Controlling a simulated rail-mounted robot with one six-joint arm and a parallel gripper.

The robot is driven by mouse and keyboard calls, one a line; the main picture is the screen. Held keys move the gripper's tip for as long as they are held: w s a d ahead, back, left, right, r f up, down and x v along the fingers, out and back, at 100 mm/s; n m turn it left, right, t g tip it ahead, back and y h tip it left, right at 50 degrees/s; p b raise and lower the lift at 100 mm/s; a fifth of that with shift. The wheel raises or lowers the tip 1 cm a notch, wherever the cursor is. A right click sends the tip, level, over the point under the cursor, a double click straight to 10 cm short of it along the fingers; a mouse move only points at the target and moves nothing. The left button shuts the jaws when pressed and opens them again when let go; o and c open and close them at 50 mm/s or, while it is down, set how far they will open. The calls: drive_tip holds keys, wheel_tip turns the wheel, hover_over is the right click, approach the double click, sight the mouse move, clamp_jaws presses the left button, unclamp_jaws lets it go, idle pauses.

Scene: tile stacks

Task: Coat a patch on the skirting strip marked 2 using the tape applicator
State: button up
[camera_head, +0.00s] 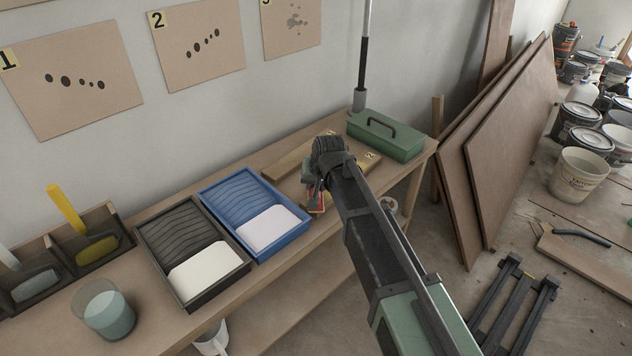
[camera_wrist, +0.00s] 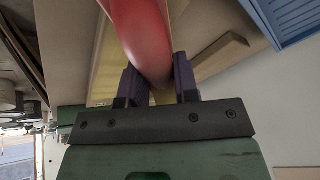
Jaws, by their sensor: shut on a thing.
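A red tool (camera_wrist: 145,35), apparently the tape applicator, is between the two dark fingers of my gripper (camera_wrist: 158,82) in the wrist view. My gripper is shut on it. In the head view, my gripper (camera_head: 316,193) is over the right part of the bench, mostly hidden by my wrist; a little red shows below it. The skirting strip marked 2 (camera_head: 369,163) lies on the bench just right of my wrist, partly covered by my arm. Its label faces up. I cannot tell whether the tool touches the strip.
Another wooden strip (camera_head: 291,160) lies behind my wrist. A green toolbox (camera_head: 388,139) stands at the bench's right end. A blue paint tray (camera_head: 225,198) and a black tray (camera_head: 172,232) are to the left. Marked boards, including 2 (camera_head: 197,62), hang on the wall.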

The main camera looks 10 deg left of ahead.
wheel_tip(320, 180, up, 3)
drive_tip(key=p, duration=0.2)
drive_tip(key=shift+s+f+p, duration=0.15)
drive_tip(key=shift+p, duration=0.15)
wheel_tip(320, 180, up, 5)
drive_tip(key=p, duration=0.4)
drive_tip(key=shift+p, duration=0.4)
